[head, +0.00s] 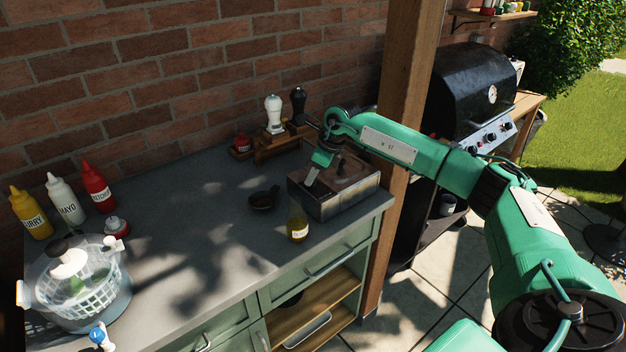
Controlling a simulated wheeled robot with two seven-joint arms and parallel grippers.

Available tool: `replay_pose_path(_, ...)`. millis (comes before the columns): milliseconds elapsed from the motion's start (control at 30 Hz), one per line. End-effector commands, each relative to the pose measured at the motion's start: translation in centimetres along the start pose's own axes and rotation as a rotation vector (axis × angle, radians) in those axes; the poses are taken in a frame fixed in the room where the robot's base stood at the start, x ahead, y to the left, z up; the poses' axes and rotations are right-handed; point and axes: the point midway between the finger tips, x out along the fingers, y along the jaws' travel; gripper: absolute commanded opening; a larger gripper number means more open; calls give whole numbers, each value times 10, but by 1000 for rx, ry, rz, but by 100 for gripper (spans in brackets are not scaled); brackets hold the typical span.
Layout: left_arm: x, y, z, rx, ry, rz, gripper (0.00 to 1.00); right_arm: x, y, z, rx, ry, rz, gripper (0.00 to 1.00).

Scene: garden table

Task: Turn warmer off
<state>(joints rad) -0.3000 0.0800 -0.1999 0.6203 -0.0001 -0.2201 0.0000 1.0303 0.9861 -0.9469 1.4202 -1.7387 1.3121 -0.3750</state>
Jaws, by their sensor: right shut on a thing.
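The warmer (345,204) is a metal box with a brownish top, standing near the right end of the grey counter. My right arm comes in from the right and reaches over it. My right gripper (311,176) points down at the warmer's left side and is shut on a part of it. The gripped part is hidden by the fingers and too small to make out. A small dark knob stands on the warmer's top. I cannot read any switch position. My left gripper is not in view.
A small labelled jar (297,229) and a dark bowl (263,199) stand close to the warmer. A wooden rack with mills (274,114) is behind. Sauce bottles (98,188) and a salad spinner (80,285) stand at left. A wooden post (409,60) rises right of the warmer.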

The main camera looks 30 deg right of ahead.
Motion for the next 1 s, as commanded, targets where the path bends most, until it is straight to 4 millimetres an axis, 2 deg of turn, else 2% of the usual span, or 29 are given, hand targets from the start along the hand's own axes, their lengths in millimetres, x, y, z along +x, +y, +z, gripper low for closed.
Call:
replay_pose_path(333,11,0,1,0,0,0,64,0,-2,0,-133,0,53,6)
replay_pose_path(867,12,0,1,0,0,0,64,-1,-2,0,-158,0,63,6)
replay_pose_path(900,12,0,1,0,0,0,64,-1,-2,0,-158,0,63,30)
replay_pose_path(1000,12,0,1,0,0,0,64,-1,-2,0,-157,0,63,50)
